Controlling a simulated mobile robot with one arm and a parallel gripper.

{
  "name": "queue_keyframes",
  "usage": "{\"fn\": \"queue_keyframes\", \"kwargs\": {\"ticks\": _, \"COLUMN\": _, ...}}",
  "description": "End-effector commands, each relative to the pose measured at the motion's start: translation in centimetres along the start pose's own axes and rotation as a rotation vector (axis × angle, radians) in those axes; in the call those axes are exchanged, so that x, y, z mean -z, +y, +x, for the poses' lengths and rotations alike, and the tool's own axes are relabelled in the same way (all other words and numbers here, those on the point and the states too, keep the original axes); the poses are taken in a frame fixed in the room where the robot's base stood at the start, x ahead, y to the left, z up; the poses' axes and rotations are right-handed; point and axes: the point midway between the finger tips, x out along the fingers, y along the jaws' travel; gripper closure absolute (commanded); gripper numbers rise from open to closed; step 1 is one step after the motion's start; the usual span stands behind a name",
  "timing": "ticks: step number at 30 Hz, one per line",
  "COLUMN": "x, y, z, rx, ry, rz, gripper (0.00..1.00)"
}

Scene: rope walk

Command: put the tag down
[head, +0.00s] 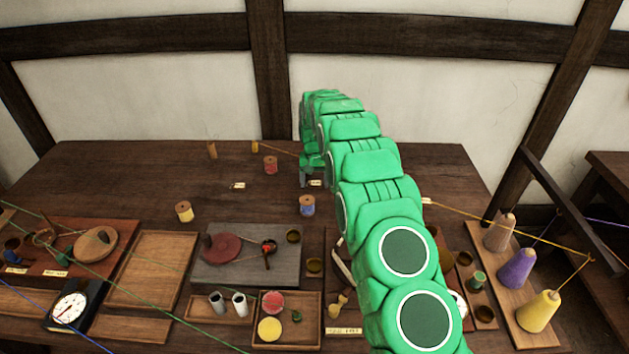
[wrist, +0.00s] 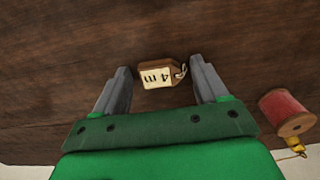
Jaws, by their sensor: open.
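The tag (wrist: 156,74) lies on the dark wooden table in the wrist view. It is a small wooden block with a cream face marked "4 m" and a small metal ring at one end. My gripper (wrist: 165,78) is open, with one finger on each side of the tag and gaps visible between the fingers and the tag. In the head view the tag (head: 315,183) shows as a small pale label beside my gripper (head: 307,178), near the back middle of the table. My green arm covers part of the table there.
A red spool (wrist: 291,112) stands close to my gripper, and it also shows in the head view (head: 271,165). A blue spool (head: 307,205) and a yellow spool (head: 184,211) stand nearer. Another small tag (head: 238,185) lies left on clear table. Trays and tools fill the front.

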Motion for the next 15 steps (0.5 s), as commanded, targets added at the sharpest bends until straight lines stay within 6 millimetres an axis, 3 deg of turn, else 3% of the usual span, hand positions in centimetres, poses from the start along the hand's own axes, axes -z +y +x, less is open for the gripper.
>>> {"fn": "queue_keyframes", "kwargs": {"ticks": 8, "x": 0.1, "y": 0.0, "z": -0.6, "rx": 0.000, "ry": 0.002, "rz": 0.000, "gripper": 0.27}}
{"fn": "queue_keyframes", "kwargs": {"ticks": 15, "x": 0.1, "y": 0.0, "z": -3.3, "rx": 0.001, "ry": 0.002, "rz": 0.000, "gripper": 0.27}}
